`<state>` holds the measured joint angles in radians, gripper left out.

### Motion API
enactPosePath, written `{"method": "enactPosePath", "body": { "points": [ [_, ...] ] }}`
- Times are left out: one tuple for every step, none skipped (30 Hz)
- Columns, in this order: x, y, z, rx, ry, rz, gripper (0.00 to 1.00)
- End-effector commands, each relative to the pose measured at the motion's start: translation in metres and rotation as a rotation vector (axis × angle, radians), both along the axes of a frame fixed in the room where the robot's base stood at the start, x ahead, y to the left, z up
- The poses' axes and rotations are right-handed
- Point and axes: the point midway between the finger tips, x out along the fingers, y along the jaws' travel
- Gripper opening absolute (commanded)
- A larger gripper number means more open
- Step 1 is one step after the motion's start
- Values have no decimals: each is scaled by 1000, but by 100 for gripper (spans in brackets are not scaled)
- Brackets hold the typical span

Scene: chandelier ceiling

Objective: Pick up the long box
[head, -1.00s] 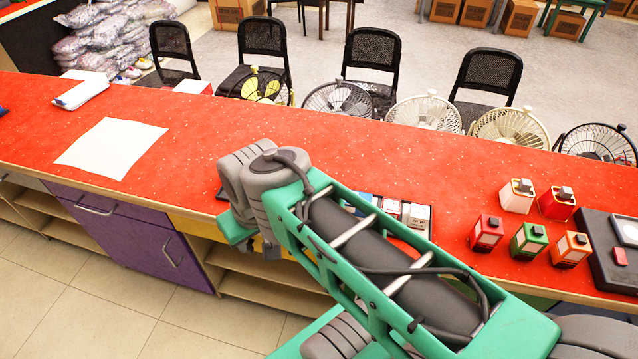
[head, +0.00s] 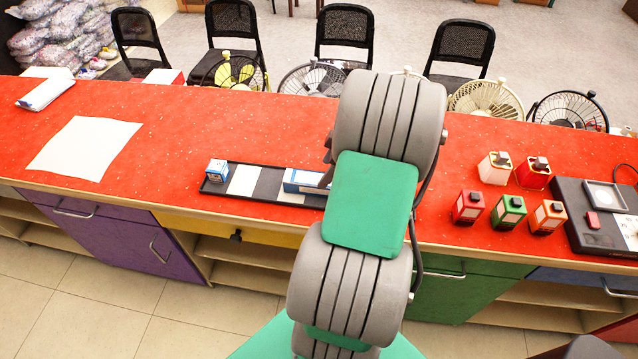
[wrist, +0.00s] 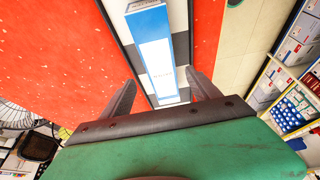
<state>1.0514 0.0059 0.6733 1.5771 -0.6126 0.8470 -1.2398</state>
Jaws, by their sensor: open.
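The long box (wrist: 155,50) is blue and white and lies lengthwise on a black tray with white patches (wrist: 178,14) in the wrist view. In the head view the left part of the long box (head: 305,181) shows on the tray (head: 262,197), and my arm hides the rest. My gripper (wrist: 160,88) is open, with one finger on each side of the box's near end in the wrist view. Nothing is held. I cannot tell how far the fingers are above the tray. In the head view my arm mostly hides the gripper.
A small blue and white box (head: 216,171) stands at the tray's left end. Several coloured square bottles (head: 508,211) and a black device (head: 592,240) are on the red counter (head: 180,128) at right. A white sheet (head: 85,148) lies at left. Fans and chairs stand behind the counter.

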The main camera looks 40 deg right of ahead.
Motion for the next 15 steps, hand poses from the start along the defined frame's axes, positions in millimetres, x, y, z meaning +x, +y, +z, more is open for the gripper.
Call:
{"method": "enactPosePath", "body": {
  "points": [
    [2,3,-5,2,2,0,71],
    [3,5,-8,3,2,-1,71],
    [4,7,-14,2,3,-1,71],
    [6,9,-19,4,4,0,71],
    [7,11,-24,4,3,0,71],
    [9,13,-31,2,3,-2,71],
    [11,14,-37,2,3,-2,71],
    [12,15,-41,2,3,-2,71],
    [14,16,-45,1,2,-1,71],
    [14,16,-47,-1,2,-2,71],
    [15,16,-49,-1,1,-2,71],
    [15,15,-50,-2,1,-3,71],
    [15,15,-50,-2,1,-3,71],
    [15,15,-50,-2,1,-4,71],
    [15,15,-50,-2,1,-4,71]
  ]
}}
